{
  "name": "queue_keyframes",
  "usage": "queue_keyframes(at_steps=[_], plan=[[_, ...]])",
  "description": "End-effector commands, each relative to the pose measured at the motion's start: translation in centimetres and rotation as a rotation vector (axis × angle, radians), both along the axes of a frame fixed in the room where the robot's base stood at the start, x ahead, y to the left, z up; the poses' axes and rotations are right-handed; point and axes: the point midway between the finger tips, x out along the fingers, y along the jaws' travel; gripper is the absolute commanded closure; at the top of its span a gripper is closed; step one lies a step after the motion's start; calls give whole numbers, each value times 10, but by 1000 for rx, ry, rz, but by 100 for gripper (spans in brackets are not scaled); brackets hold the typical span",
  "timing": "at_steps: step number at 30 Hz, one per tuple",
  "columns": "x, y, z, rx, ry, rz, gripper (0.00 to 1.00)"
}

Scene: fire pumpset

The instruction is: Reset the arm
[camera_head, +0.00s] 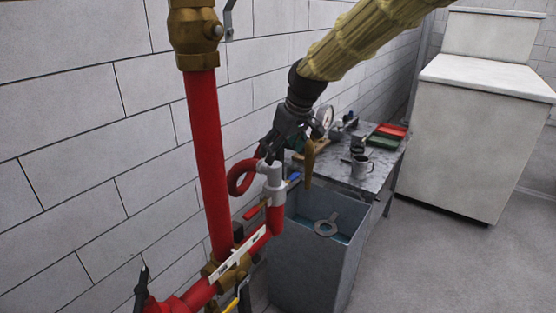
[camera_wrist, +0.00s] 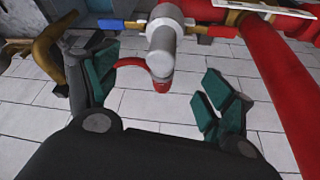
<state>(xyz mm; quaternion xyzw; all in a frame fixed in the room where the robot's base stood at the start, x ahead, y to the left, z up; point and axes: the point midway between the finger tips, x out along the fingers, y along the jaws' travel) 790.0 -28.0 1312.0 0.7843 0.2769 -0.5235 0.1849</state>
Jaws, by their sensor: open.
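My gripper (camera_head: 275,150) hangs at the end of my arm, just above and behind the grey fitting (camera_head: 271,178) on the red pipework. My arm wears a yellowish sleeve. In the wrist view my gripper (camera_wrist: 155,95) has its two green-padded fingers spread wide apart. The grey fitting (camera_wrist: 165,45) shows between and beyond them, with a curved red pipe (camera_wrist: 130,63) next to it. No object sits between the fingers. I cannot tell from the head view how far the gripper is from the fitting.
A thick red vertical pipe (camera_head: 206,150) stands left of the gripper. A blue-handled valve (camera_head: 293,177) is close by. A grey open bin (camera_head: 312,262) holds a flat ring (camera_head: 326,228). Open floor (camera_head: 450,260) lies at right.

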Motion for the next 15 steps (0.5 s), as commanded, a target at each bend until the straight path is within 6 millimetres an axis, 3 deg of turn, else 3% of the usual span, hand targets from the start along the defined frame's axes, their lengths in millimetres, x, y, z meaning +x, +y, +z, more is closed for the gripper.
queue_keyframes(at_steps=[6,15], plan=[[-4,-3,11,0,0,0,19],[-4,-3,12,0,0,0,19]])
